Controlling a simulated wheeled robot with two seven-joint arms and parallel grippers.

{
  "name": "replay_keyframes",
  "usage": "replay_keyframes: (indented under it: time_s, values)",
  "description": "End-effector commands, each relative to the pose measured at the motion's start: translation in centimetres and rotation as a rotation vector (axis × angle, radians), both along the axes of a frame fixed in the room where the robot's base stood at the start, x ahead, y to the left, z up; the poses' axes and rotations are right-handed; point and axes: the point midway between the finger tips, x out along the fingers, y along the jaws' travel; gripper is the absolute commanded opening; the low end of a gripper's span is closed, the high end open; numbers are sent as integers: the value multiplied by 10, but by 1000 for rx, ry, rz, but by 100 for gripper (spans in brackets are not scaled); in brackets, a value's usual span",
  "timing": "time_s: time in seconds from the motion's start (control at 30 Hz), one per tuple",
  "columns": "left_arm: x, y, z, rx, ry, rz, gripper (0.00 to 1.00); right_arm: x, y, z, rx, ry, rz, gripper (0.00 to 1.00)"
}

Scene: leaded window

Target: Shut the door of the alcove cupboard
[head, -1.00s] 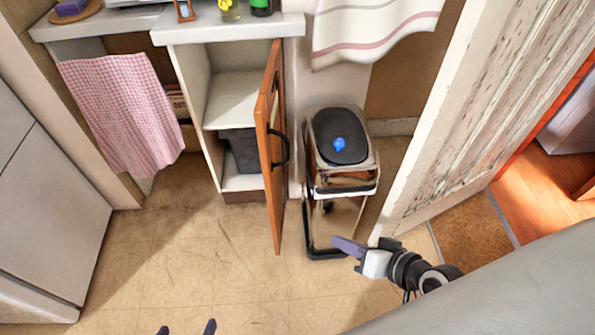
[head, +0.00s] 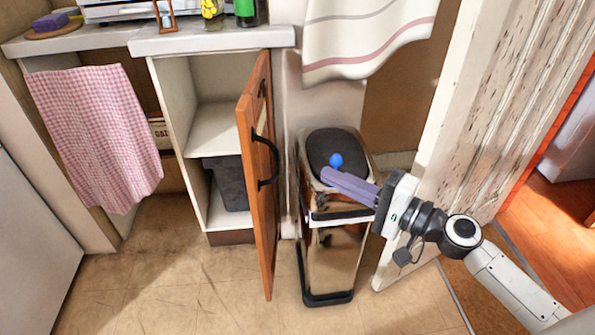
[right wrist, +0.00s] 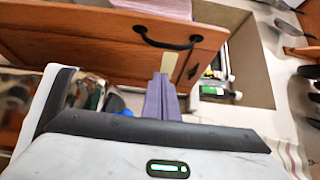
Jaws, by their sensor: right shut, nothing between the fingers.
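The alcove cupboard's wooden door (head: 257,210) stands wide open, hinged at the cupboard's right side and jutting out into the room. Its black handle (head: 265,160) is on the face turned to the right. The open cupboard (head: 215,135) shows a white shelf and a dark grey bin inside. My right gripper (head: 323,173) is shut and empty, over the metal bin to the right of the door and apart from it. In the right wrist view the fingers (right wrist: 162,78) point toward the door (right wrist: 75,40) and its handle (right wrist: 165,43). My left gripper is out of view.
A tall metal bin (head: 330,265) with a dark lid and a blue object (head: 336,160) on it stands right of the door. A worn white door (head: 490,110) is further right. A checked cloth (head: 95,135) hangs at the left. The floor (head: 180,275) in front is clear.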

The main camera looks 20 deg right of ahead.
Motion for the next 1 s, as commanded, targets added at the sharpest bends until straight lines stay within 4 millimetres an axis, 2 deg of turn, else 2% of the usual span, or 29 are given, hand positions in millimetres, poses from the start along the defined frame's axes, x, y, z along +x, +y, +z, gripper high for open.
replay_keyframes:
  time_s: [0.03,0.23,0.5,1.0]
  values:
    - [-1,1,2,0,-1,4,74,11,5,3,-1,-3,1,0]
    - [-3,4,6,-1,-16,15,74,42,24,2,-2,-2,0,0]
    - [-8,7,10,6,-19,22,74,49,56,1,1,1,0,0]
    - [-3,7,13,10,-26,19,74,50,62,0,0,1,-3,0]
